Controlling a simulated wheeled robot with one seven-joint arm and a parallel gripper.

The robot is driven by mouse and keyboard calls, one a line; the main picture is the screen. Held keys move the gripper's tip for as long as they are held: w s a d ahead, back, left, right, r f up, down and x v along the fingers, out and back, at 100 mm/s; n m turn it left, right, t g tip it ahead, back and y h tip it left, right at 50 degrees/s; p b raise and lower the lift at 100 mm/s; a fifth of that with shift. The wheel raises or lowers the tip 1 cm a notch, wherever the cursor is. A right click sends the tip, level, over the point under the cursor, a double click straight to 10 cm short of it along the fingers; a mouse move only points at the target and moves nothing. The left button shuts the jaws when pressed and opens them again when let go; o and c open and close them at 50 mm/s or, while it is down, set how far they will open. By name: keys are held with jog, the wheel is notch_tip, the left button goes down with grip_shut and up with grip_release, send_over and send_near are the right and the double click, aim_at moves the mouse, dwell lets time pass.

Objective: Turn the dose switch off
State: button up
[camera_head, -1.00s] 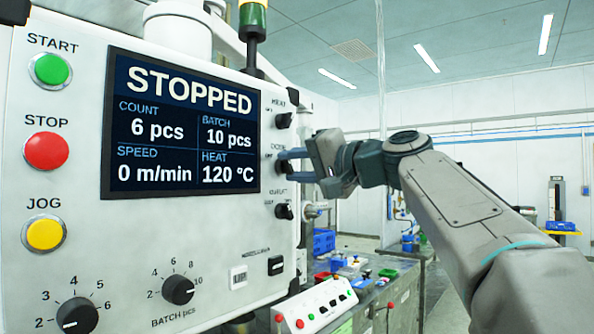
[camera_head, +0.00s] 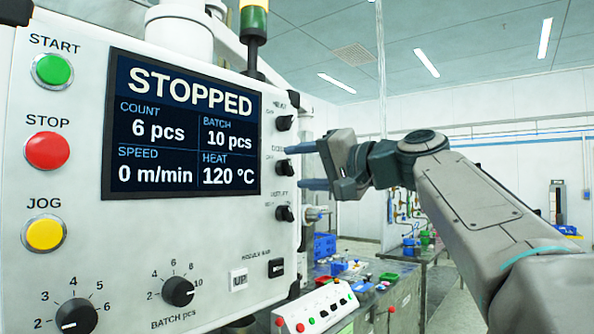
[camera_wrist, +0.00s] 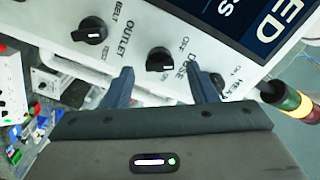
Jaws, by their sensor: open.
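The dose switch (camera_head: 281,167) is a black rotary knob, the middle of three on the right of the white panel. In the wrist view the dose knob (camera_wrist: 160,60) has "OFF" and "DOSE" printed beside it, with a small pale mark on its face; which setting it points to I cannot tell. My gripper (camera_head: 295,167) is open, its fingers pointing at the panel. In the wrist view its fingertips (camera_wrist: 160,74) lie on either side of the dose knob in the picture, with nothing between them. The knob appears just beyond the tips, apart from them.
The outlet knob (camera_wrist: 90,30) and heat knob (camera_head: 284,122) flank the dose knob closely. The display (camera_head: 180,130) reads STOPPED. A signal tower (camera_wrist: 295,101) stands beyond the heat knob. A low control box (camera_head: 318,305) is below. Open room lies right of the panel.

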jog(key=b+v, duration=0.1)
jog(key=v, duration=1)
jog(key=shift+s+d, duration=0.25)
jog(key=shift+d, duration=0.1)
